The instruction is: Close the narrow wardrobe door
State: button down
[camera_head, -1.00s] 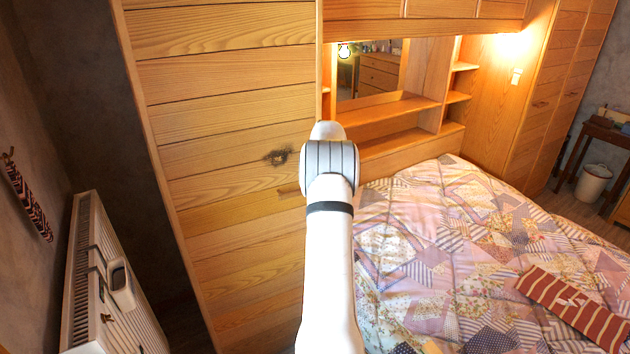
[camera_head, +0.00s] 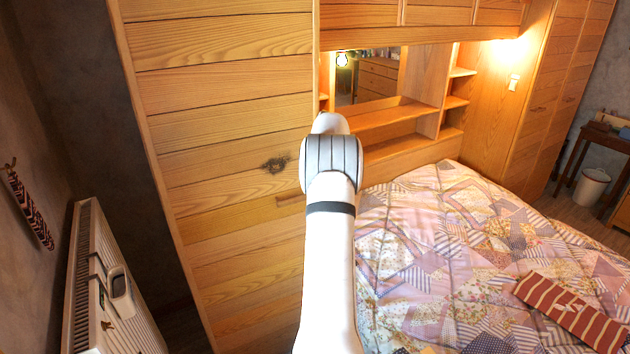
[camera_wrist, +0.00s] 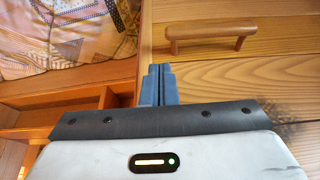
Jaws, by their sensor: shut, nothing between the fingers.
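The narrow wardrobe door (camera_head: 225,130) is a tall panel of horizontal wooden boards with a dark knot, at the left of the head view. In the head view my arm hides the gripper.
A bed with a patchwork quilt (camera_head: 440,250) fills the right side. Open shelves (camera_head: 390,115) with a mirror stand behind it. A white radiator (camera_head: 105,290) is at the lower left by the wall. Overhead cabinets (camera_head: 420,14) run across the top.

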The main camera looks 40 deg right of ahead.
jog(key=s+d+f+n+t+h+b, duration=0.3)
jog(key=s+d+f+n+h+b, duration=0.45)
jog(key=b, duration=1.05)
jog(key=s+a+f+n+t+y+b, duration=0.3)
jog(key=a+f+n+t+b, duration=0.8)
jog(key=b, duration=0.3)
jog(key=w+d+g, duration=0.1)
jog(key=w+d, duration=0.2)
jog(key=w, duration=0.9)
jog(key=shift+w+r, duration=0.2)
jog(key=shift+w, duration=0.2)
jog(key=shift+m, duration=0.25)
